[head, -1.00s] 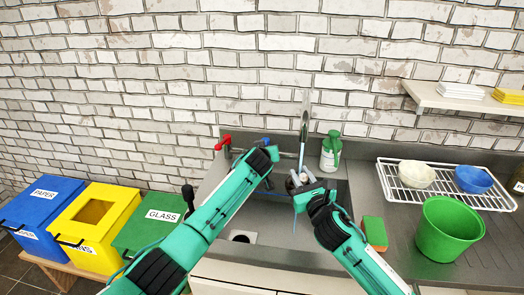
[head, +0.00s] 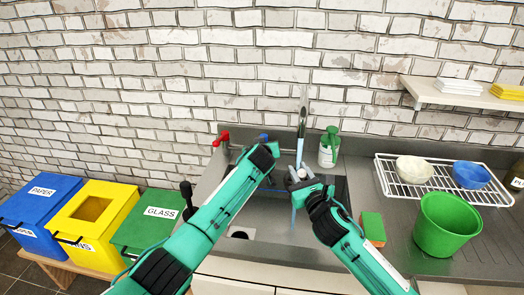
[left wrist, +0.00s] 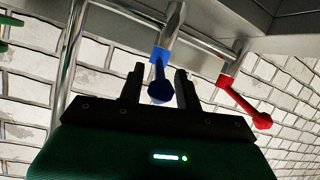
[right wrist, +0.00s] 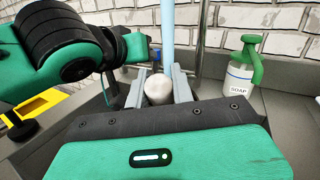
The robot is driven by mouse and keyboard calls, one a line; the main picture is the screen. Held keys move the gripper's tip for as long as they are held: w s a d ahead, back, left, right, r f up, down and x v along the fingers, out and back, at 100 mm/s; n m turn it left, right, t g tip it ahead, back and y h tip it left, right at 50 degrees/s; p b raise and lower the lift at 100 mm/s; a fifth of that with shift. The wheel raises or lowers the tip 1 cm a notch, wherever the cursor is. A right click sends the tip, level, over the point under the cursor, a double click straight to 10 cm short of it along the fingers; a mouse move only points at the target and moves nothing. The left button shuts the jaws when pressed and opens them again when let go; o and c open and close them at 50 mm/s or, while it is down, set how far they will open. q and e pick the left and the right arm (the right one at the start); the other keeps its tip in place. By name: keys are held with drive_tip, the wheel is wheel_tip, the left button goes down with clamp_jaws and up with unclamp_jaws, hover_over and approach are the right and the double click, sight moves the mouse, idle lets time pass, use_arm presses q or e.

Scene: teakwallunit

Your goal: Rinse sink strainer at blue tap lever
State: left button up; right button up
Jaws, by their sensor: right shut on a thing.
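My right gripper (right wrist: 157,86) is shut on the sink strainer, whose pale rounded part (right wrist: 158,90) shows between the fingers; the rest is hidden. In the head view my right gripper (head: 300,182) is over the sink, under the spout (head: 302,125). A light blue water stream (right wrist: 167,25) runs down at the strainer; exactly where it hits is unclear. My left gripper (left wrist: 158,85) is open, its fingers on either side of the blue tap lever (left wrist: 160,80), with gaps visible. The blue lever (head: 263,137) is mostly hidden behind my left arm in the head view.
The red tap lever (left wrist: 243,101) is beside the blue one. A soap bottle (head: 328,150) stands right of the spout. A sponge (head: 373,228), green bucket (head: 447,225) and dish rack (head: 383,180) are on the right counter. Recycling bins (head: 90,215) stand left.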

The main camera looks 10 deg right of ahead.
use_arm(q)
drive_tip(key=v, duration=1.1)
drive_tip(key=shift+s, duration=0.25)
drive_tip(key=shift+r, duration=0.15)
drive_tip(key=shift+r+p, duration=0.25)
drive_tip(key=shift+p, duration=0.05)
drive_tip(key=shift+r, duration=0.1)
idle(0.5)
drive_tip(key=shift+r, duration=0.1)
drive_tip(key=shift+r+p, duration=0.1)
drive_tip(key=shift+p, duration=0.2)
drive_tip(key=shift+r, duration=0.2)
idle(0.3)
drive_tip(key=shift+f, duration=0.15)
